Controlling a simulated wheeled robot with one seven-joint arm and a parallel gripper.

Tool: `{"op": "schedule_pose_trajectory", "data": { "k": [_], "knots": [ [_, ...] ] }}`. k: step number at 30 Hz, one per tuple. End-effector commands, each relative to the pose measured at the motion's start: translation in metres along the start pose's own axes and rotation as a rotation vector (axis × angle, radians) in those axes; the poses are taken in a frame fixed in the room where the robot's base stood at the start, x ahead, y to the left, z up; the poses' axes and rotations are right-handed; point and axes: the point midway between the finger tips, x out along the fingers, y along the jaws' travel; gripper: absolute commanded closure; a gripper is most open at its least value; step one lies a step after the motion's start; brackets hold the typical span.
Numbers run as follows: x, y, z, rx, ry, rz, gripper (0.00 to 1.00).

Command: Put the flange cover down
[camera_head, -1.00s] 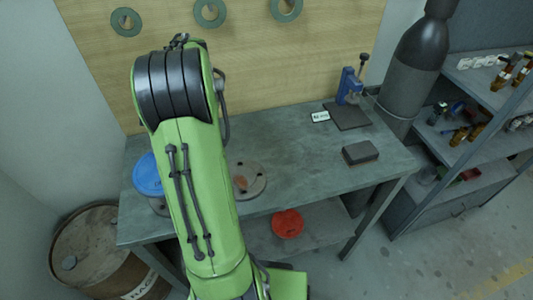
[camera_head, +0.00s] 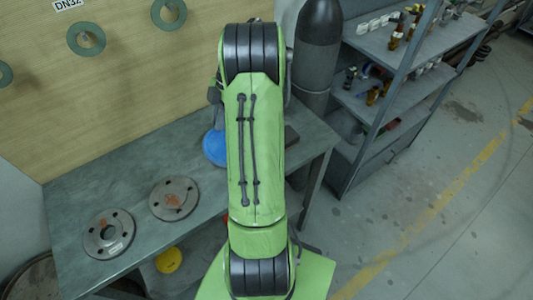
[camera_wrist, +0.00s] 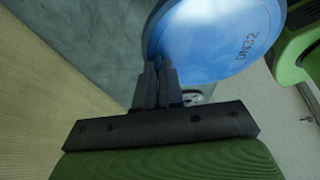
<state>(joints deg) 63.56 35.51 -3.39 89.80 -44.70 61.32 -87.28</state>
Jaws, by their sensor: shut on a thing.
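The flange cover is a blue disc marked DN32 (camera_wrist: 225,40), large in the wrist view. My gripper (camera_wrist: 163,72) is shut on its near edge. In the head view, part of the blue cover (camera_head: 213,147) shows left of my green arm, over the right part of the bench; the arm hides the rest and my gripper. I cannot tell whether the cover touches the bench. Two grey flanges with bolt holes lie uncovered on the left of the bench, one at the front left (camera_head: 95,245) and one to its right (camera_head: 174,210).
The grey bench (camera_head: 75,195) has clear top between the flanges and the backboard (camera_head: 130,95). A dark block (camera_head: 291,136) shows just right of my arm. A yellow disc (camera_head: 169,260) is on the lower shelf. A gas cylinder (camera_head: 318,50) and shelving (camera_head: 375,95) stand right.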

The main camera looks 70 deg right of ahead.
Motion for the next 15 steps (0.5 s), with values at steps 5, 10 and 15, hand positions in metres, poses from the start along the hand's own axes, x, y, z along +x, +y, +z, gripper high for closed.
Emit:
{"op": "schedule_pose_trajectory", "data": {
  "k": [5, 10, 15],
  "knots": [
    [0.032, 0.0, 0.011, -0.007, 0.002, -0.008, 1.0],
    [0.059, 0.0, 0.023, -0.006, 0.003, -0.007, 1.0],
    [0.09, 0.001, 0.036, -0.006, 0.002, -0.005, 1.0]
  ]
}}
